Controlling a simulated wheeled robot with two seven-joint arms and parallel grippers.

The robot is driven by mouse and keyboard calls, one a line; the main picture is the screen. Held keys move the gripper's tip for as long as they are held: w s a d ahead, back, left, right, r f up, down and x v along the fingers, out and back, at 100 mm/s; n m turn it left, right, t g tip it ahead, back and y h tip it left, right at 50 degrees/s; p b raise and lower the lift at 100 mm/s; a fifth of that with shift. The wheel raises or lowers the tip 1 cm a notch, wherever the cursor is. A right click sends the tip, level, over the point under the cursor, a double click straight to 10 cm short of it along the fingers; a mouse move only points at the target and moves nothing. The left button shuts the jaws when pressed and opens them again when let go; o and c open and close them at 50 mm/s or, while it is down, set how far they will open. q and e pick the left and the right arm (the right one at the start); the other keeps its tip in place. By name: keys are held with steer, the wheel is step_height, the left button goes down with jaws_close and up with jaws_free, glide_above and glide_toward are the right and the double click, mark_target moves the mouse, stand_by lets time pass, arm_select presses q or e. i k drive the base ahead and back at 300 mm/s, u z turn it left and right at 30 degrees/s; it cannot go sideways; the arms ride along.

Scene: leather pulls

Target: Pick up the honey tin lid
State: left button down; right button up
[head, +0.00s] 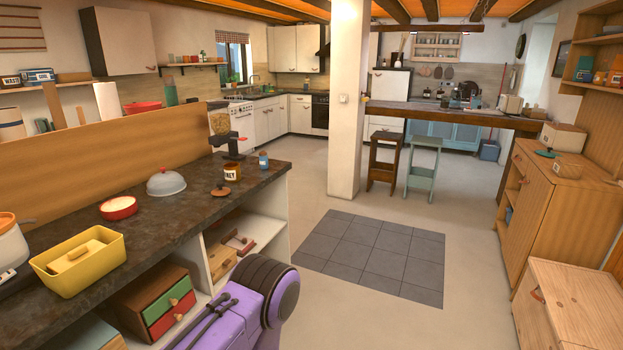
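A honey tin (233,173) with a pale label, partly readable as "NEY", stands on the dark counter at the left. A small brown round lid with a knob (221,191) lies on the counter just in front of the tin, near the counter's edge. It looks like the honey tin lid, and it is apart from the tin. Neither of my grippers shows in the head view. Only a purple and black part of my own arm is at the bottom centre, well below and in front of the lid.
Open shelves lie below. Floor around the grey mat (372,255) is clear.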

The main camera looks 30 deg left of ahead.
mark_target(221, 192)
steer(key=u, duration=0.05)
steer(key=i, duration=1.65)
steer(key=u, duration=0.8)
steer(key=i, duration=0.85)
steer(key=u, duration=0.8)
